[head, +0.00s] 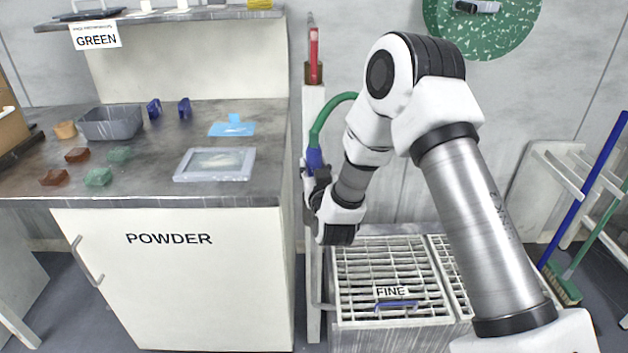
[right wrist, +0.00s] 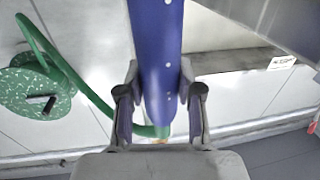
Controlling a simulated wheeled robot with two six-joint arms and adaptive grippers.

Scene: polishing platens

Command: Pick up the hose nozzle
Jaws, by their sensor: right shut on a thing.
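The hose nozzle (head: 314,160) is blue, with a green hose (head: 325,118) running from it, beside the post at the right end of the counter. My right gripper (head: 310,180) is at the nozzle in the head view, partly hidden by its own wrist. In the right wrist view the blue nozzle (right wrist: 160,70) lies between the two fingers of the right gripper (right wrist: 160,108), which are shut on it. The green hose (right wrist: 75,75) curves away to the left there. My left gripper is in neither view.
A white post (head: 313,230) stands close by the gripper, next to the POWDER cabinet (head: 180,275). A grated basin marked FINE (head: 365,265) is below the arm. A green hose reel disc (head: 490,25) is on the wall. Brushes (head: 590,190) lean at the right.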

